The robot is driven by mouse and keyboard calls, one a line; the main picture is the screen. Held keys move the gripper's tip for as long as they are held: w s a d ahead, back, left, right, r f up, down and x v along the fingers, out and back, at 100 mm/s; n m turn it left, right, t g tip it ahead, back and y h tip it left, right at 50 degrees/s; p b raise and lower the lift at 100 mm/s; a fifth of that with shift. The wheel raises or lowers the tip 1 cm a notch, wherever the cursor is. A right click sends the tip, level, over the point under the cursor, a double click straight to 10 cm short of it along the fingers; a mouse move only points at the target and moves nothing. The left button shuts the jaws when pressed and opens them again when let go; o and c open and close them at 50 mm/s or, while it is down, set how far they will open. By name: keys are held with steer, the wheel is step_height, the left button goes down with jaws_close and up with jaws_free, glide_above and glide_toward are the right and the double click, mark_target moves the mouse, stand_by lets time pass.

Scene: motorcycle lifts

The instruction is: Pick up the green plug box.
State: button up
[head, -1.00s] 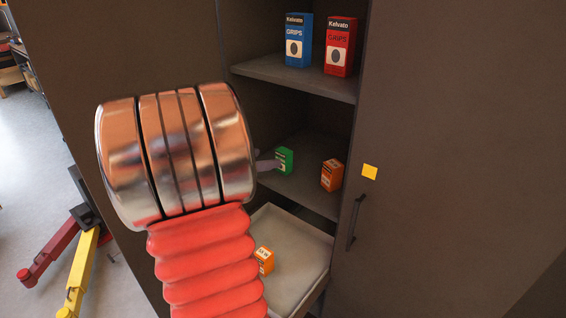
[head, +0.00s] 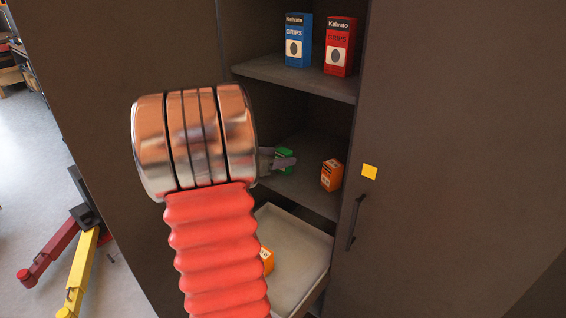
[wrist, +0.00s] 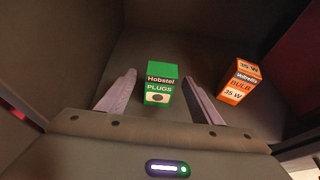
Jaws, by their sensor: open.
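The green plug box (wrist: 161,84), labelled Hobstel PLUGS, stands upright on the middle shelf of the dark cabinet. In the wrist view it lies between the two fingers of my gripper (wrist: 158,98), with a gap on each side. My gripper is open and empty. In the head view my gripper (head: 281,161) reaches into the cabinet from the left, and its finger covers part of the green box (head: 286,153). Whether a finger touches the box cannot be told from the head view.
An orange bulb box (wrist: 239,80) stands right of the green box on the same shelf (head: 310,190). A blue grips box (head: 298,40) and a red grips box (head: 340,47) stand on the shelf above. Below, a pulled-out drawer (head: 303,262) holds another orange box (head: 267,260).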

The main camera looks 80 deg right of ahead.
steer(key=shift+s+d+f, duration=0.25)
steer(key=shift+d, duration=0.2)
steer(key=c, duration=1.3)
steer(key=shift+o, duration=0.2)
steer(key=shift+r, duration=0.15)
step_height(320, 180, up, 18)
stand_by(0.5)
